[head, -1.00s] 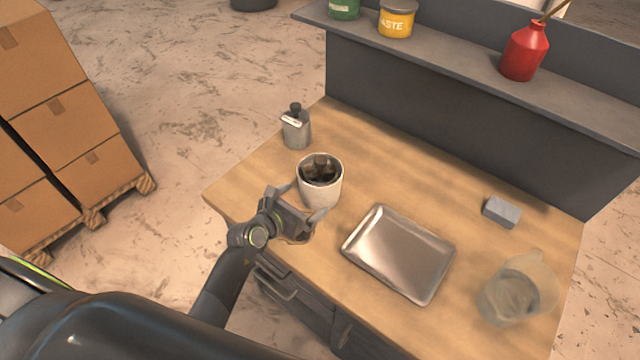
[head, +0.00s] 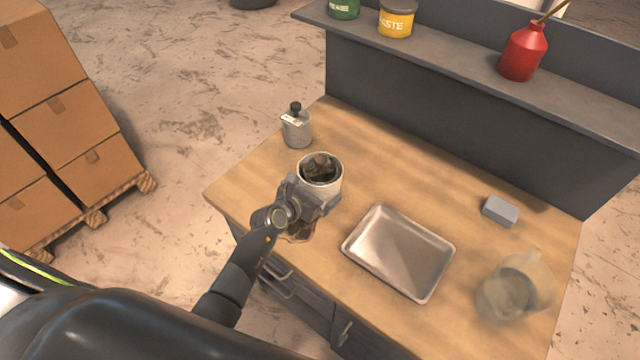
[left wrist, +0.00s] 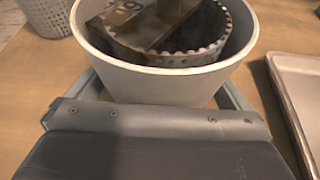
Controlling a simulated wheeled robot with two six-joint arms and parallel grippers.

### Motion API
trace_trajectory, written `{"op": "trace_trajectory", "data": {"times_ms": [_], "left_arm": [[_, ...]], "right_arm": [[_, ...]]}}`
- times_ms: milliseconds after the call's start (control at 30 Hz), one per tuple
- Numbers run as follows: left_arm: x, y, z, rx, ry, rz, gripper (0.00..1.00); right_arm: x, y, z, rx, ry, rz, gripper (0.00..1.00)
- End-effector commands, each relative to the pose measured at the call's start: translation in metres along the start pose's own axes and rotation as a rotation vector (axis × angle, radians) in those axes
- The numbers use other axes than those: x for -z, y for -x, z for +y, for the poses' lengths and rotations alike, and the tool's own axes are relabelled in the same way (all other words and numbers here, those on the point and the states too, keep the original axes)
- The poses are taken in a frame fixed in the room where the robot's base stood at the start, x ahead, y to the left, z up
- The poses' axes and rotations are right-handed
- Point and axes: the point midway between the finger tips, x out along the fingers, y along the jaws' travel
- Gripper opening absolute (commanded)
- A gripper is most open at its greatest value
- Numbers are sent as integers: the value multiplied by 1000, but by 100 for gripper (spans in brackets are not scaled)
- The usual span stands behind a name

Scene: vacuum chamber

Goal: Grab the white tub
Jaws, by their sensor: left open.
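The white tub (head: 334,176) stands upright on the wooden table, near its left end, with dark and metallic parts inside. In the left wrist view the tub (left wrist: 165,82) fills the upper middle, and a toothed ring (left wrist: 190,50) shows in it. My left gripper (head: 322,193) is at the tub's near side and hides its lower front. Its jaws are open, with a finger on either side of the tub's lower wall in the left wrist view (left wrist: 160,95). I cannot tell whether the fingers touch it. My right gripper is not in view.
A metal tray (head: 400,252) lies right of the tub. A grey canister (head: 297,130) stands behind it to the left. A clear jug (head: 510,292) and a grey block (head: 500,211) are farther right. A raised shelf (head: 470,62) runs along the back.

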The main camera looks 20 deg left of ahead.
Motion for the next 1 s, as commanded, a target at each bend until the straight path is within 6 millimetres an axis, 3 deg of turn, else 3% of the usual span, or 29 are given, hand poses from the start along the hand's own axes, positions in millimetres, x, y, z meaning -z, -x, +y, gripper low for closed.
{"op": "trace_trajectory", "data": {"times_ms": [33,267,567,1000], "left_arm": [[0,0,0,0,0,0,100],[0,0,0,0,0,0,71],[-9,3,0,0,-1,-6,71],[-77,31,4,0,-3,-8,71]], "right_arm": [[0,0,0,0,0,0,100],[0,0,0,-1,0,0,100],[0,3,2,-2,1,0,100],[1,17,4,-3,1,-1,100]]}}
